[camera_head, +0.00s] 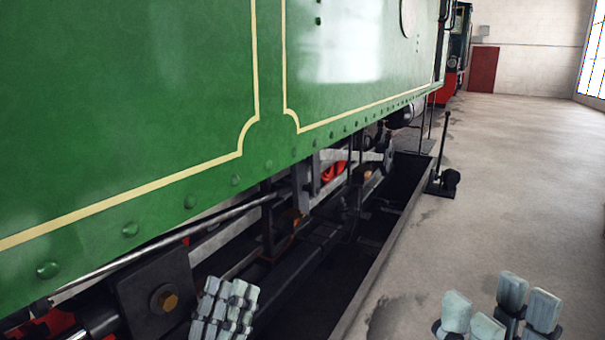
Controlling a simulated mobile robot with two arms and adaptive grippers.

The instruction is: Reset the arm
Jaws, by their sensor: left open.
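My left gripper (224,308) shows at the bottom edge, left of the middle, with pale grey segmented fingers. It is open, and I see nothing held in it. It appears in front of the tram's dark underframe; I cannot tell whether it touches it. My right gripper (498,312) shows at the bottom right over the concrete floor. Its fingers stand apart and nothing is seen between them. The lower parts of both grippers are cut off by the frame's bottom edge.
A green steam tram (150,110) fills the left, with rods and a bolted dark plate (158,290) below. A dark pit edge (385,260) runs beside it. A black floor lever (444,160) stands right of it. The concrete floor (530,180) at right is clear.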

